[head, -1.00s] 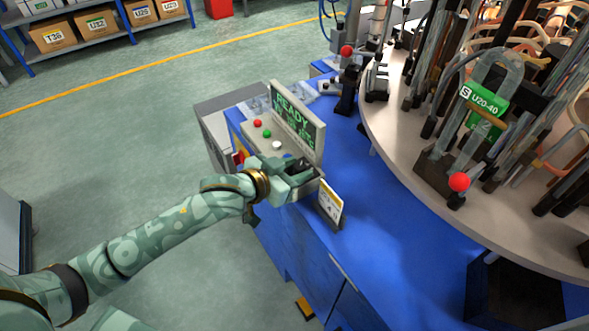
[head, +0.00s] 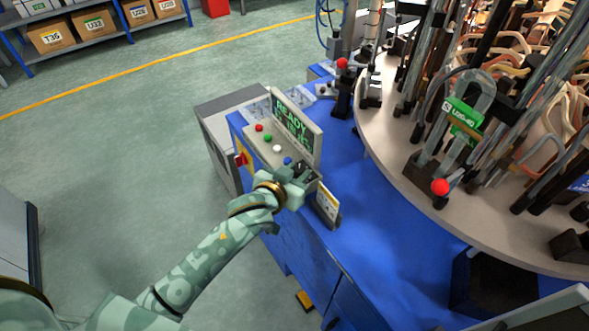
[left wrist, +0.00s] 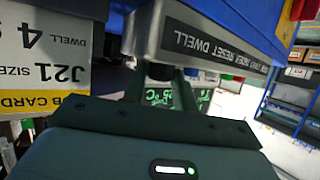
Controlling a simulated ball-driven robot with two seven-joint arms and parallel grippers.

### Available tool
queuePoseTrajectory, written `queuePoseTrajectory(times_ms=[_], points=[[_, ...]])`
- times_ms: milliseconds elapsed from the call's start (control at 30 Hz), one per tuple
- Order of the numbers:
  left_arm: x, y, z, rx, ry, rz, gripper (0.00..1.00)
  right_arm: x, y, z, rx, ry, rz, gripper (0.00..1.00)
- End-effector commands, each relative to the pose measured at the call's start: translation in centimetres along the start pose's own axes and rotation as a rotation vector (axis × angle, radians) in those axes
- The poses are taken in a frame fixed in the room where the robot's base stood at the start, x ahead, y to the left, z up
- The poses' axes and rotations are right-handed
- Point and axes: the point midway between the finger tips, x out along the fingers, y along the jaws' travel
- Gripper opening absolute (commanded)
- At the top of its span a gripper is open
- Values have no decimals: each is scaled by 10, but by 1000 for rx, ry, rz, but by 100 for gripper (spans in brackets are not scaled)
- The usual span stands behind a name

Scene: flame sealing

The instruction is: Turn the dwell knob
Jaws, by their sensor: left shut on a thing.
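The control panel (head: 272,146) stands on the blue bench, with a row of coloured buttons and a screen (head: 297,128) reading READY. My left gripper (head: 303,173) is at the panel's near end, past the blue button, and is shut on the dwell knob. In the left wrist view, the dark dwell knob (left wrist: 160,71) shows partly between the fingers, below the panel edge lettered DWELL (left wrist: 197,45). The fingers and the gripper's body hide most of it, and its turn angle cannot be read. My right gripper is out of view.
A yellow-and-white card (head: 328,203) stands close beside the gripper; it also fills the left of the left wrist view (left wrist: 45,60). A round turntable (head: 400,170) with rods and glass tubes is at right. The blue bench top between is clear.

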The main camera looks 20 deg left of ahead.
Motion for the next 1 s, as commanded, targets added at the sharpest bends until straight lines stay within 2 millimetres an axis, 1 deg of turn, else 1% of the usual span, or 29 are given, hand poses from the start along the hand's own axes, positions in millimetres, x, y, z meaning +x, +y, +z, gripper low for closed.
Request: queuePoseTrajectory(times_ms=[200,233,267,533,633,767,1000], points=[[0,0,-1,1,4,1,6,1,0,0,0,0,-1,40],[0,0,-1,1,4,1,31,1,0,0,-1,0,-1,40],[0,0,-1,1,4,1,38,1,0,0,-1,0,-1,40],[0,0,0,1,2,2,38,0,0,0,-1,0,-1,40],[-6,0,-1,1,2,2,38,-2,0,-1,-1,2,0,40],[-28,0,-3,0,1,2,38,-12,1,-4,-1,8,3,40],[-94,0,-3,0,1,2,38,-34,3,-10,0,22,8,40]])
